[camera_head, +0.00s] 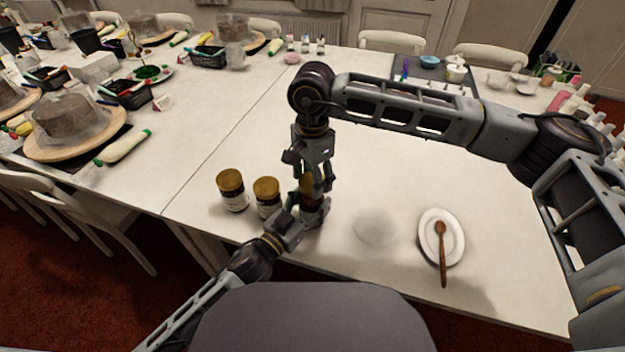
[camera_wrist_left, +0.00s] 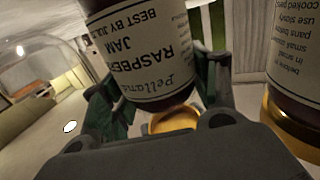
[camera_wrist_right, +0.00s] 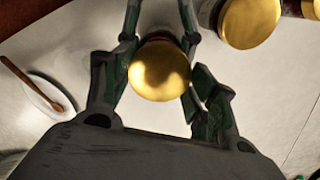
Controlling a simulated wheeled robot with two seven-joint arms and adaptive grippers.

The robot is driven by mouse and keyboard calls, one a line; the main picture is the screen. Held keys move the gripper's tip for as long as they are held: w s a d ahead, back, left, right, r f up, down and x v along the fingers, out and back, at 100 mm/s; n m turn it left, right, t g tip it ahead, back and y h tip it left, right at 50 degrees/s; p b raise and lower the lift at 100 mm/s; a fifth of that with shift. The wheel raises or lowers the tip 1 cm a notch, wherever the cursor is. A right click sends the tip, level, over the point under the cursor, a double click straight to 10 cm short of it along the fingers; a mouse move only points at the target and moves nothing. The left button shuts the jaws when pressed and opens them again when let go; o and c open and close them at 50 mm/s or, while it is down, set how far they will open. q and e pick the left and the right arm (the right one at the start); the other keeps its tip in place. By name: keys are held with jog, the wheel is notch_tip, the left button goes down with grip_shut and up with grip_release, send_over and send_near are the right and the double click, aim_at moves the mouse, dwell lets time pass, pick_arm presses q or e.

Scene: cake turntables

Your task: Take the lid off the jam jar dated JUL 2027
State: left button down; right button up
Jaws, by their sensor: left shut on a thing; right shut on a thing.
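A raspberry jam jar (camera_wrist_left: 148,50) stands near the table's front edge, mostly hidden by my grippers in the head view. Its label, upside down in the left wrist view, reads BEST BY JUL, with the year cut off. My left gripper (camera_head: 308,213) is shut on its body from the front left. Its gold lid (camera_wrist_right: 160,70) lies between the fingers of my right gripper (camera_head: 314,186), which comes from above and is shut on it. The lid also shows at the jar's top in the left wrist view (camera_wrist_left: 172,121); I cannot tell whether it is loose.
Two more gold-lidded jars, one nearer (camera_head: 267,198) and one farther left (camera_head: 232,190), stand close to my left gripper. A white plate (camera_head: 428,226) with a wooden spoon (camera_head: 442,250) lies at right. The table (camera_head: 270,130) behind the jars is clear.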

jog(key=shift+r, duration=1.25)
pick_arm(q)
jog(key=shift+c, duration=1.7)
grip_release()
jog(key=shift+s+a, duration=0.1)
jog(key=shift+s, duration=0.1)
jog(key=shift+v, duration=5.8)
